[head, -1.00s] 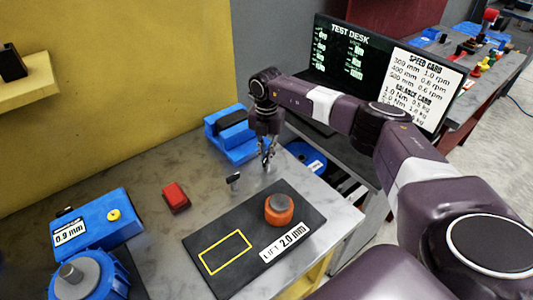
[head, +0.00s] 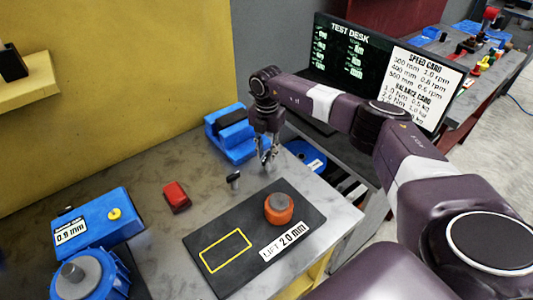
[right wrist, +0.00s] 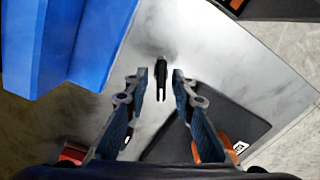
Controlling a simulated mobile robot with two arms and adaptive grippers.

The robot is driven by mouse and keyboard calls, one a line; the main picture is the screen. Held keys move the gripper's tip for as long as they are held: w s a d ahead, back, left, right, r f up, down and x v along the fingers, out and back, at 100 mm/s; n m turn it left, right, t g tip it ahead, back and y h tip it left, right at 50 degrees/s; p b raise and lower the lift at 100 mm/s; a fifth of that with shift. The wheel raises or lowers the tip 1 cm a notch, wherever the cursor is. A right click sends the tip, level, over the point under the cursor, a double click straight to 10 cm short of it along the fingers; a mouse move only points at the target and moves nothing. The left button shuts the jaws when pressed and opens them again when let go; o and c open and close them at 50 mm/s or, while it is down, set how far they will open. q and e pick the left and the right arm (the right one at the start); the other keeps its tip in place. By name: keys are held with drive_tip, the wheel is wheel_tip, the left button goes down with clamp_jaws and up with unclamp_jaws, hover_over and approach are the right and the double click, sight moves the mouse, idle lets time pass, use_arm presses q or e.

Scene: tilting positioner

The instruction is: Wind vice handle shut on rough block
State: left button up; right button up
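My right gripper (head: 268,160) points down at the table's back edge, by the blue vice-like body (head: 230,145) with a dark insert (head: 233,118). In the right wrist view the gripper's two fingers (right wrist: 159,82) are apart with nothing gripped. A small black upright piece (head: 233,180) stands on the grey table, left of the gripper and apart from it in the head view. In the right wrist view this black piece (right wrist: 161,72) appears in line with the finger gap. I cannot tell whether it is the vice handle, nor which object is the rough block. My left gripper is out of view.
A black mat (head: 215,275) holds an orange-and-grey knob (head: 278,209) and a "LIFT 2.0 mm" label. A red block (head: 176,197) lies left of the black piece. A blue "0.9 mm" box (head: 110,222) and a blue round device (head: 95,285) stand at left.

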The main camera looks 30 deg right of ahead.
sight(267, 155)
drive_tip(key=shift+s+f, duration=0.1)
wheel_tip(267, 155, up, 12)
idle(0.6)
